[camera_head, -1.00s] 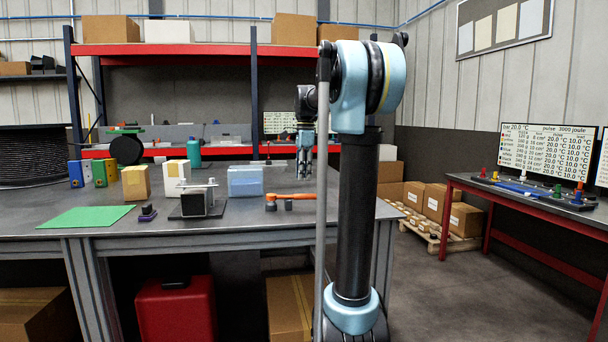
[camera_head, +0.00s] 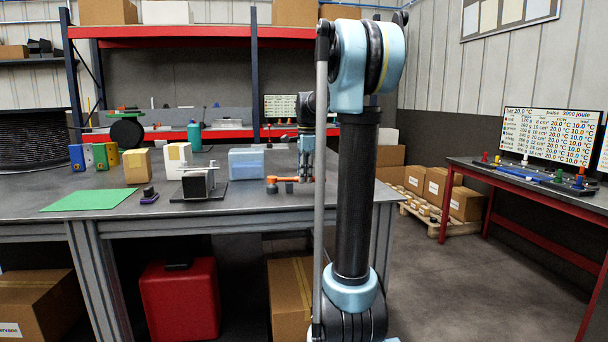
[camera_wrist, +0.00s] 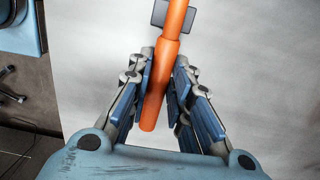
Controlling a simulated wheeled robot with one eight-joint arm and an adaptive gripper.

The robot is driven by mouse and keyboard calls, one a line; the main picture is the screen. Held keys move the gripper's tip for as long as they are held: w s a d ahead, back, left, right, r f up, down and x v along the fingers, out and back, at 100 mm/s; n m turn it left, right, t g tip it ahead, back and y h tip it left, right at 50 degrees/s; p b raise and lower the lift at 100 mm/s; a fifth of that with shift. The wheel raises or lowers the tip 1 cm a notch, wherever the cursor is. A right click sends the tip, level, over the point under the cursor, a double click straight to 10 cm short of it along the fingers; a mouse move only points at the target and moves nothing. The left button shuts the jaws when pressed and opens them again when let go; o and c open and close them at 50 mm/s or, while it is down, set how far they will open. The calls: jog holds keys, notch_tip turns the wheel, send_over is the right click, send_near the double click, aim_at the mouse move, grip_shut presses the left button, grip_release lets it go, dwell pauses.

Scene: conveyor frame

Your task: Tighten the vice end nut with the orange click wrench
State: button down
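The orange click wrench (camera_head: 287,179) lies near the front right of the workbench, at dark supports. In the wrist view its orange handle (camera_wrist: 161,84) runs between the two fingers of my gripper (camera_wrist: 164,72), slightly tilted to them. The fingers are very close to the handle on both sides; I cannot tell whether they press on it. In the head view my gripper (camera_head: 305,172) is low over the bench at the wrench's right end. A small dark block with a light top on a black plate, likely the vice (camera_head: 195,186), stands left of the wrench. Its end nut is too small to make out.
A blue translucent box (camera_head: 246,164) stands behind the wrench. Yellow (camera_head: 137,166) and white (camera_head: 177,160) blocks, a small dark knobbed piece (camera_head: 149,196) and a green mat (camera_head: 90,200) lie to the left. A red-framed shelf (camera_head: 190,32) rises behind the bench.

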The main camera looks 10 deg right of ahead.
jog(key=shift+r, duration=2.5)
